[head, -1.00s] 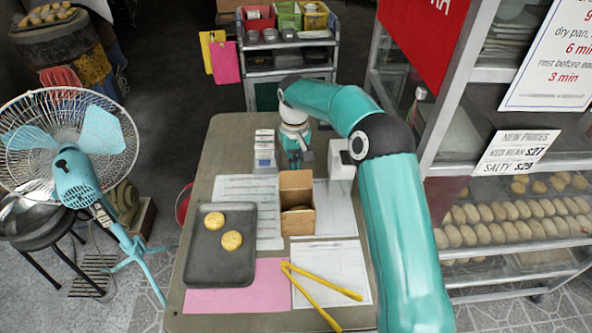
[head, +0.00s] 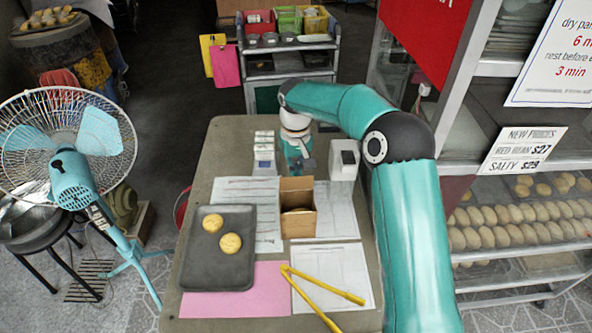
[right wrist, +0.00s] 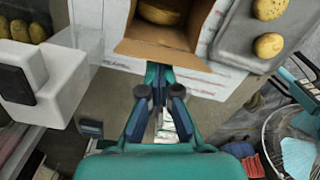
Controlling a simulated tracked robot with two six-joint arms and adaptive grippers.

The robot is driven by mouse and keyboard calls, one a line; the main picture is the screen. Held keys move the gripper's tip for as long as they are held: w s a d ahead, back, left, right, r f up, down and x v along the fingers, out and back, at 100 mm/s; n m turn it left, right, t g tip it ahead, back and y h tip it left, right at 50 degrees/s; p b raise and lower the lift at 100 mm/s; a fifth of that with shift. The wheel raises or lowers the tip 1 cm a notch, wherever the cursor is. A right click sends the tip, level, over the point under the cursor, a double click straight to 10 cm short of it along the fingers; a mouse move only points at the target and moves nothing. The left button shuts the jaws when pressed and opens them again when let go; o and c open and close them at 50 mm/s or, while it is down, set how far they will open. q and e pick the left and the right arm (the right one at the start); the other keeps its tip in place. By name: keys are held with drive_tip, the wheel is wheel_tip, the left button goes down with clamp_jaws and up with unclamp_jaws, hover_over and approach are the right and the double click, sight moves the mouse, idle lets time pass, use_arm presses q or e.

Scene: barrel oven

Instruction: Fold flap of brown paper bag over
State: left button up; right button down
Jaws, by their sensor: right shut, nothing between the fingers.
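The brown paper bag (head: 298,226) stands open on the table with a round bun (head: 297,210) inside. Its back flap (head: 297,184) stands up at the far side. In the right wrist view the flap (right wrist: 160,52) shows as a brown strip below the bag's opening. My right gripper (head: 303,163) is behind the bag, shut and empty. In the right wrist view its fingertips (right wrist: 158,72) are right at the flap's outer edge; I cannot tell whether they touch it. My left gripper is not in view.
A grey tray (head: 216,265) with two buns lies left of the bag. Yellow tongs (head: 318,288) lie in front. A white device (head: 343,160) and small white boxes (head: 264,150) flank my gripper. Shelves (head: 520,260) stand right of the table, a fan (head: 75,160) left.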

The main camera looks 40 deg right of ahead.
sight(297, 185)
drive_tip(key=shift+s+a+f+b, duration=0.2)
drive_tip(key=shift+s+a+b, duration=0.2)
drive_tip(key=shift+s+b, duration=0.35)
drive_tip(key=shift+s+a+b, duration=0.35)
drive_tip(key=shift+s+b, duration=0.1)
drive_tip(key=shift+s, duration=0.05)
drive_tip(key=shift+s+a+f+b, duration=0.2)
drive_tip(key=shift+s+f+b, duration=0.2)
drive_tip(key=shift+b, duration=0.25)
drive_tip(key=shift+s+a+f+b, duration=0.2)
drive_tip(key=shift+s+a+b, duration=0.2)
drive_tip(key=shift+s+b, duration=0.25)
drive_tip(key=shift+f, duration=0.15)
